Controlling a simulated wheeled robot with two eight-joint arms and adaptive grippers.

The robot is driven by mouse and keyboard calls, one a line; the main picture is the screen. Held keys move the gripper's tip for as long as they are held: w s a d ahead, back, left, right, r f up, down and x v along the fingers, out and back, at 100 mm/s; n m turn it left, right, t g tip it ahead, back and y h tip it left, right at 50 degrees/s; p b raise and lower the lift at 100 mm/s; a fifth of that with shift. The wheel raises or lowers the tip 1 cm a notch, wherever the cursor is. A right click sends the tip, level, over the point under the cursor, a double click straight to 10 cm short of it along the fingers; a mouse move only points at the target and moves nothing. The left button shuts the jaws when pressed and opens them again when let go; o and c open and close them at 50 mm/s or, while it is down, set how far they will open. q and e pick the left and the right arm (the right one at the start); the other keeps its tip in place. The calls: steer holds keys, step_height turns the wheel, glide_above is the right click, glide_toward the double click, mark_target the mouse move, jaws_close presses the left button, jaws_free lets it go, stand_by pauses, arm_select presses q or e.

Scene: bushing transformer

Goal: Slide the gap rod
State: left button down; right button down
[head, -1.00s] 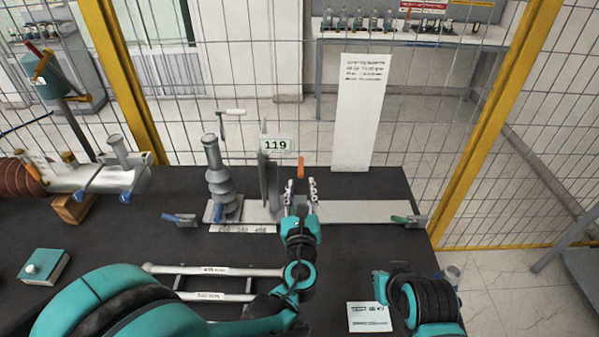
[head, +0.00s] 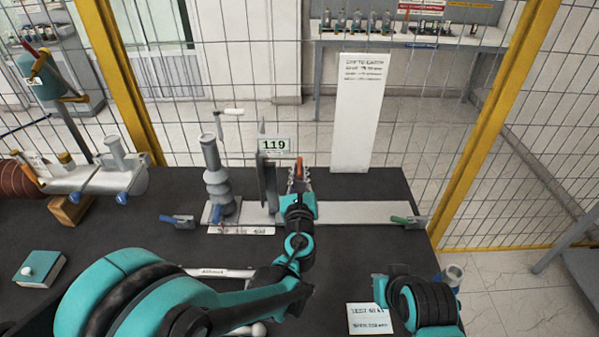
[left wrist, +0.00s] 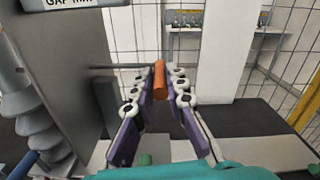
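The gap rod (left wrist: 115,66) shows in the left wrist view as a thin dark bar running across from the grey plate (left wrist: 60,70). Its upright orange handle (left wrist: 160,82) stands between the fingertips of my left gripper (left wrist: 161,80). The fingers lie on either side of the handle, very close to it; I cannot tell whether they press on it. In the head view the orange handle (head: 299,167) shows just beyond my left gripper (head: 299,180).
A grey ribbed bushing (head: 217,180) stands left of the plate. A pale rail (head: 360,212) runs right to a green-handled clamp (head: 408,220). A white sign board (head: 357,115) and wire fence stand behind. A blue-handled clamp (head: 177,220) lies left.

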arm_select(q)
steer(key=d, duration=1.1)
steer(key=shift+d+b, duration=0.3)
steer(key=shift+b, duration=0.15)
steer(key=c, duration=1.5)
jaws_free()
steer(key=shift+c, duration=0.2)
step_height(320, 180, up, 10)
